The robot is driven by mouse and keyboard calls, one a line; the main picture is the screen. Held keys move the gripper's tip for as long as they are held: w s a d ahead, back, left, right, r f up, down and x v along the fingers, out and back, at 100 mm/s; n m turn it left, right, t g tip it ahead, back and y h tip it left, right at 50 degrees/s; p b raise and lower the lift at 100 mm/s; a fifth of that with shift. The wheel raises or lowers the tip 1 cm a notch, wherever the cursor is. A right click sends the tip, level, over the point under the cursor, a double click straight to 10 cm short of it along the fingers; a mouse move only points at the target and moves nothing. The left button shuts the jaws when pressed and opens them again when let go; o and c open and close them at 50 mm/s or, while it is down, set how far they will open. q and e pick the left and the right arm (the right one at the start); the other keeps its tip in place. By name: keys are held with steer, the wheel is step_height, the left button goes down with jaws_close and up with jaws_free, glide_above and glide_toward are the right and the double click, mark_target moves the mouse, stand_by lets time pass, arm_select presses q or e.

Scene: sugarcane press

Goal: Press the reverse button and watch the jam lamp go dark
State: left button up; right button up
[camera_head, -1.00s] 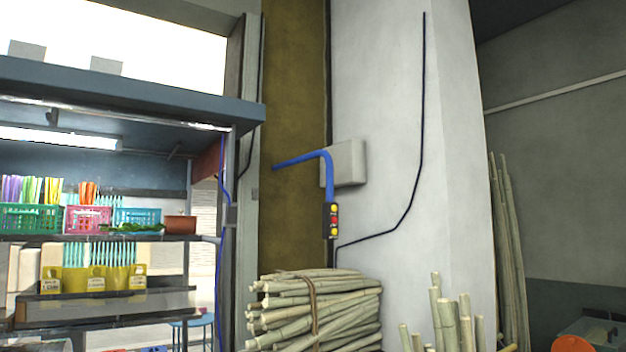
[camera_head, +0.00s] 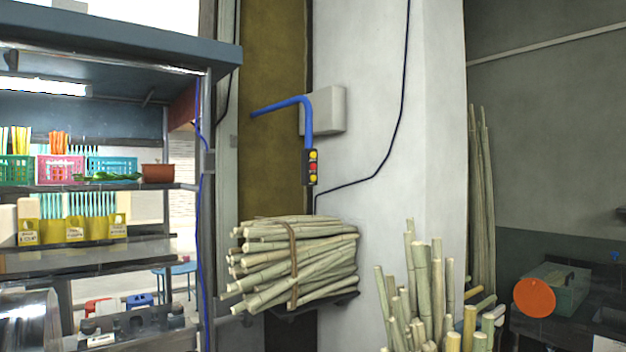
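A small dark control box (camera_head: 310,167) hangs below a blue bent pipe on the white pillar. Its face carries a yellow button or lamp at the top, a red one (camera_head: 313,167) in the middle and a yellow one at the bottom. I cannot tell which is the reverse button, and I cannot identify the jam lamp. Part of a shiny metal cylinder (camera_head: 28,318) and dark machinery (camera_head: 135,325) show at the lower left. Neither of my grippers is in view.
A strapped bundle of cane (camera_head: 295,262) sits on a dark support below the control box. More cane (camera_head: 425,290) stands upright at the lower middle. A shelf stall (camera_head: 110,188) with baskets fills the left. An orange disc (camera_head: 534,297) and a green box (camera_head: 560,285) are at the lower right.

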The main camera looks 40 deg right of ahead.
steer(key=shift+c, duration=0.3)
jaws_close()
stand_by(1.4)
